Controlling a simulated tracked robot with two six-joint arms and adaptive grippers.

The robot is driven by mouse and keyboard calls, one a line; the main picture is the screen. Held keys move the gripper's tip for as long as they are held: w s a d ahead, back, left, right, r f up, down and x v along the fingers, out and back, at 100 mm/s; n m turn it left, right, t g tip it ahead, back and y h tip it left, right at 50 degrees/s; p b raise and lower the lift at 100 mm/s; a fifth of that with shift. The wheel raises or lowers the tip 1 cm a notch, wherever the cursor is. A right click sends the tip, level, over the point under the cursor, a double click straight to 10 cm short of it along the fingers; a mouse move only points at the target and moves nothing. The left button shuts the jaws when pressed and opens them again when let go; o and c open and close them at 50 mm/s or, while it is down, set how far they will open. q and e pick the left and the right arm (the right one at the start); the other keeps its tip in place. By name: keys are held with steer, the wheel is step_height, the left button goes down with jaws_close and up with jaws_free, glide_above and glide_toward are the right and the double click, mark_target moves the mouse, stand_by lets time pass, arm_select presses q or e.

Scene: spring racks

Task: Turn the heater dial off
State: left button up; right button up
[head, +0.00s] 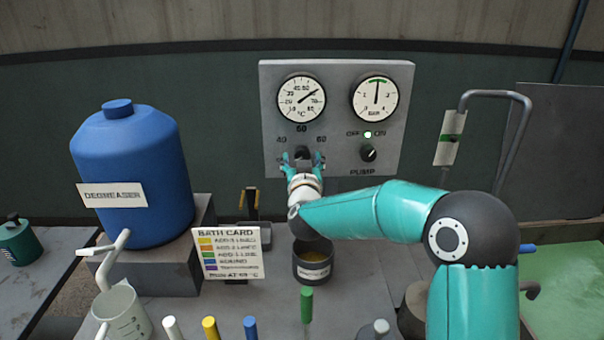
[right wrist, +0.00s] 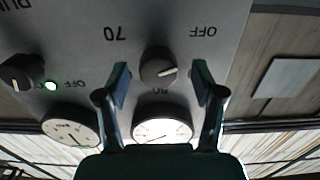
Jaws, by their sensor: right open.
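The heater dial (right wrist: 158,68) is a dark round knob on the grey panel (head: 340,75), below the temperature gauge (head: 301,98). In the right wrist view, which is upside down, its white mark points to the right, below the OFF label (right wrist: 203,31) and away from the 70 label (right wrist: 115,33). My right gripper (right wrist: 160,82) is open, with one finger on each side of the dial and gaps showing between. In the head view my right gripper (head: 303,160) partly covers the dial. My left gripper is not in view.
The pump knob (head: 368,152) and a lit green lamp (head: 367,134) are right of the dial. A dark pot (head: 312,268) stands below my right wrist. A blue degreaser tank (head: 135,165) and bath card (head: 228,252) are left. A bent pipe (head: 515,140) rises at right.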

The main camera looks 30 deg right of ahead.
steer(key=v, duration=1.1)
steer(key=shift+a, duration=0.2)
steer(key=shift+s+f, duration=0.1)
steer(key=shift+f, duration=0.05)
steer(key=w+d+m, duration=0.2)
steer(key=w+m, duration=0.1)
steer(key=w, duration=0.1)
steer(key=w+d+m, duration=0.2)
steer(key=w, duration=0.1)
steer(key=w+d+m, duration=0.3)
steer(key=w, duration=0.1)
steer(key=shift+w+d+m+h, duration=0.1)
steer(key=shift+w+m+h, duration=0.2)
steer(key=shift+w, duration=0.05)
